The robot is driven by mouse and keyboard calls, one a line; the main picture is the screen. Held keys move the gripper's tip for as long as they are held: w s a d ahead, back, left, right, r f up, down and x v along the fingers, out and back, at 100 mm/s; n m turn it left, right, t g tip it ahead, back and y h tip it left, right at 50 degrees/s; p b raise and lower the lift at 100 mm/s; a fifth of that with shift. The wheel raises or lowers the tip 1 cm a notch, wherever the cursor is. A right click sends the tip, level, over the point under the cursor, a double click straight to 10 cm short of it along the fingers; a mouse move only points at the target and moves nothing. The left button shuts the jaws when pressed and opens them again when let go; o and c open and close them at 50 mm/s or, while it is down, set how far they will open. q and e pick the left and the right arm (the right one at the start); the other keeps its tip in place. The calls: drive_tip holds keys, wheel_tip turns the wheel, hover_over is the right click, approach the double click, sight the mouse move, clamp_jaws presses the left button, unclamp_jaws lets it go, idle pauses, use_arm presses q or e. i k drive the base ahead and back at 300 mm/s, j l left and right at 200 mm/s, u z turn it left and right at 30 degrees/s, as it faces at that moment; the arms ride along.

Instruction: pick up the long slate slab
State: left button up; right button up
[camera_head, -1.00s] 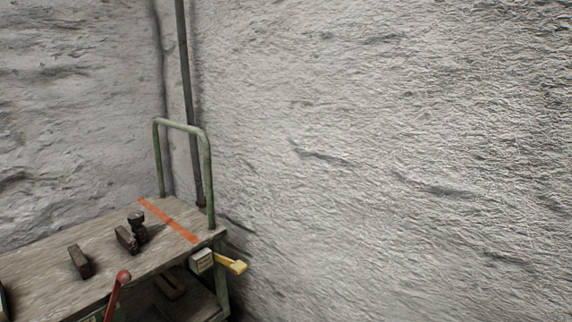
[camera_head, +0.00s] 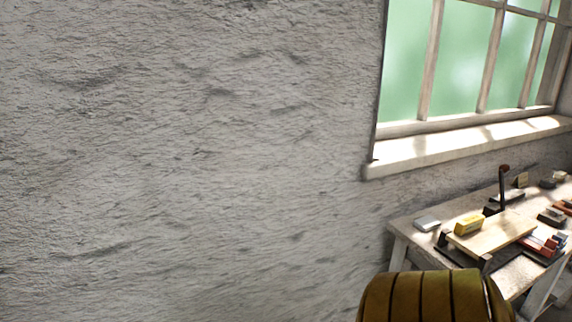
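No long slate slab can be made out in the head view. A worktable (camera_head: 409,230) stands at the lower right, below a window. On it are a pale board (camera_head: 492,236) in a dark frame, a yellow block (camera_head: 468,225) on the board, and a small grey block (camera_head: 427,223). Neither of my grippers is in view.
Red and dark tools (camera_head: 541,244) lie at the table's right. A rough grey wall (camera_head: 180,160) fills the left; the window sill (camera_head: 470,146) is above the table.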

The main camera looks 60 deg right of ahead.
sight(512, 194)
drive_tip(key=z, duration=3.45)
drive_tip(key=u, duration=3.8)
drive_tip(key=z, duration=3.8)
